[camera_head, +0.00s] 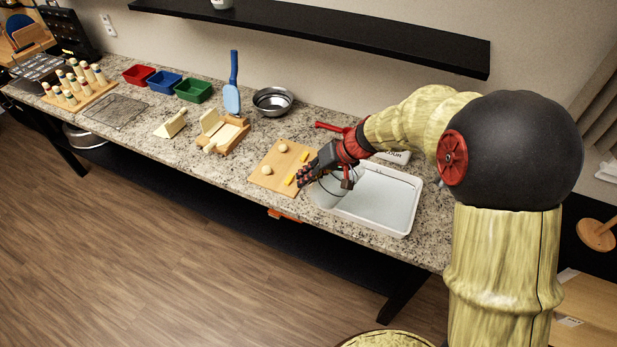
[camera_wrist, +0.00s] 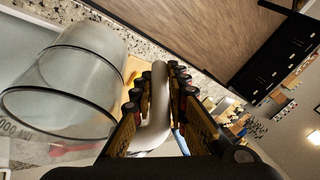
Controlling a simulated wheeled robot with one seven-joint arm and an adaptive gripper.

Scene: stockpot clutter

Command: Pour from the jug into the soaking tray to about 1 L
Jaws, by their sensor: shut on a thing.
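My gripper (camera_head: 312,174) is shut on the handle (camera_wrist: 156,110) of a clear jug. The jug (camera_head: 326,194) hangs at the left end of the white soaking tray, and the gripper partly hides it. In the wrist view the jug (camera_wrist: 75,75) shows as a see-through body with dark rim lines, left of my fingers (camera_wrist: 158,92). Its tilt and how much liquid it holds are hard to tell. The soaking tray (camera_head: 415,208) lies on the counter with a pale, smooth inside. I cannot make out a stream or the level in the tray.
A wooden board (camera_head: 262,178) with small pale balls and yellow pieces lies left of the tray. A red-handled thing (camera_head: 328,126) and a white label reading partly "OUR" (camera_head: 396,157) are behind. A steel bowl (camera_head: 273,100) stands farther back. A black shelf (camera_head: 400,47) hangs above.

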